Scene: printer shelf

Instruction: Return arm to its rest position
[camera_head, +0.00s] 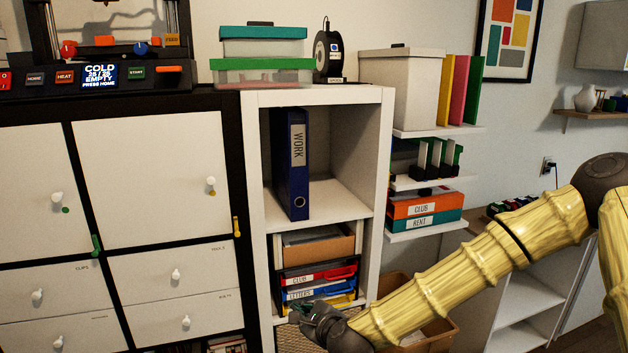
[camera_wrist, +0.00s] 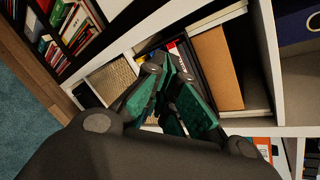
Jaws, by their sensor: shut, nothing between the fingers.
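My arm reaches in from the right in the head view, and my gripper (camera_head: 318,318) is at the lower front of the white shelf (camera_head: 253,180). In the wrist view my gripper (camera_wrist: 172,75) has its teal-padded fingers drawn together with nothing between them. Behind the fingers are a brown cardboard box (camera_wrist: 215,68) and the stacked trays, which show in the head view as a red tray (camera_head: 315,275) labelled CLUB and a blue tray (camera_head: 318,290) labelled LETTERS. My gripper appears in front of the lower trays; I cannot tell whether it touches them.
A blue WORK binder (camera_head: 292,165) stands in the upper compartment. A dark-framed cabinet (camera_head: 150,180) with white doors and drawers is at left, with a printer (camera_head: 100,70) on top. A brown bin (camera_head: 440,335) stands below my forearm. Small wall shelves (camera_head: 430,182) hold boxes above it.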

